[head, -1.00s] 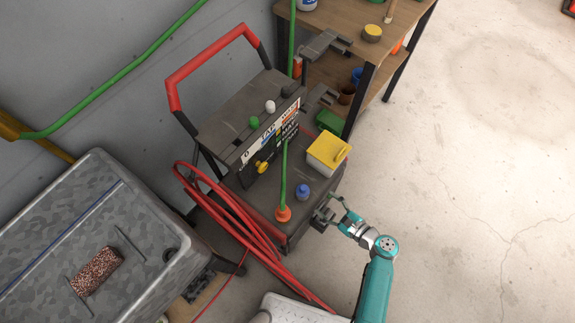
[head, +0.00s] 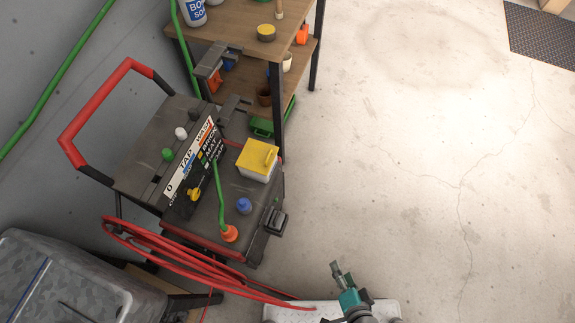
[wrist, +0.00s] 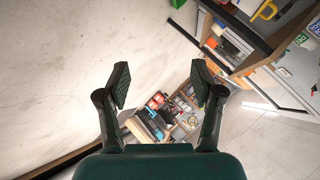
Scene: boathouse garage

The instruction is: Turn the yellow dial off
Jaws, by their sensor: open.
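The yellow dial (head: 194,194) is on the dark front panel (head: 200,165) of a grey cart-like machine, left of centre in the head view. The panel carries printed labels, with a "0" near the dial. The dial's exact setting is too small to tell. My gripper (head: 341,271) is low in the head view, right of the machine and well apart from the dial. In the wrist view my gripper (wrist: 160,88) is open, with its two fingers spread and nothing between them. The dial cannot be made out in the wrist view.
A green hose ends at an orange fitting (head: 229,233) before the panel. A yellow-lidded box (head: 257,160) and blue knob (head: 244,205) sit on the machine's deck. Red hose (head: 170,252) loops at lower left. A wooden shelf (head: 235,33) stands behind.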

